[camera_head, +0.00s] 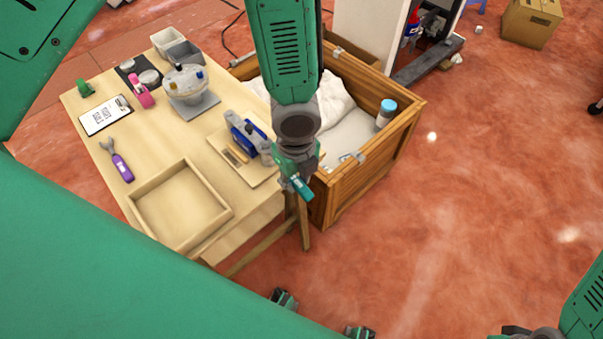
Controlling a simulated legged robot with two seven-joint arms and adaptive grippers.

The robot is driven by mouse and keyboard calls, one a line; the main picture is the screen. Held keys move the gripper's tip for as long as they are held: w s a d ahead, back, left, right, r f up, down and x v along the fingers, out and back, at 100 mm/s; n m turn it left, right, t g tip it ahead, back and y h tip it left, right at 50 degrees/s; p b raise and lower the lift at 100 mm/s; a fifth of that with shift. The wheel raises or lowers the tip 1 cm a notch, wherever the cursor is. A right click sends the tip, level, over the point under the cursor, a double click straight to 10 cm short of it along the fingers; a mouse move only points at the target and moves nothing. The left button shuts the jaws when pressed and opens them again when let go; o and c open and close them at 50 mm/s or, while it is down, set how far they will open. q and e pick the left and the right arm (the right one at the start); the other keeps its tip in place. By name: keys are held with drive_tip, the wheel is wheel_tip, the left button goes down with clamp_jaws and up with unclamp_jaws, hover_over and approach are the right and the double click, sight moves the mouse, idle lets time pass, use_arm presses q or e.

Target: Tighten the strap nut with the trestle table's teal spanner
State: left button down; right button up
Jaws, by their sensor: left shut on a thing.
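My left gripper (292,166) points down over the right edge of the trestle table (150,140), beside the wooden crate. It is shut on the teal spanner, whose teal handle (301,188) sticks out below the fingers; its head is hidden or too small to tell. A blue clamp-like device (248,136) stands on a wooden board (225,150) just left of the gripper, partly covered by it. I cannot make out the strap nut. Only a part of my right arm shows at the bottom right corner; its gripper is out of the picture.
A purple spanner (121,168), an empty wooden tray (132,204), a clipboard (106,116) and a round dispenser-like part (188,82) are on the table. The open crate (375,152) holds white material and a blue-capped jar (385,113).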

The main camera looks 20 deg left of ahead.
use_arm(q)
drive_tip(key=shift+s+a+m, duration=0.25)
drive_tip(key=shift+s+m, duration=0.25)
drive_tip(key=shift+m, duration=0.1)
drive_tip(key=shift+s+a+m, duration=0.7)
drive_tip(key=shift+s+m, duration=0.15)
drive_tip(key=shift+m, duration=0.15)
drive_tip(key=shift+w+p, duration=0.1)
drive_tip(key=shift+p, duration=0.2)
drive_tip(key=shift+w+d+n, duration=0.35)
drive_tip(key=shift+n, duration=0.15)
drive_tip(key=shift+r+p, duration=0.1)
drive_tip(key=shift+p, duration=0.3)
wheel_tip(320, 180, up, 4)
drive_tip(key=p, duration=0.4)
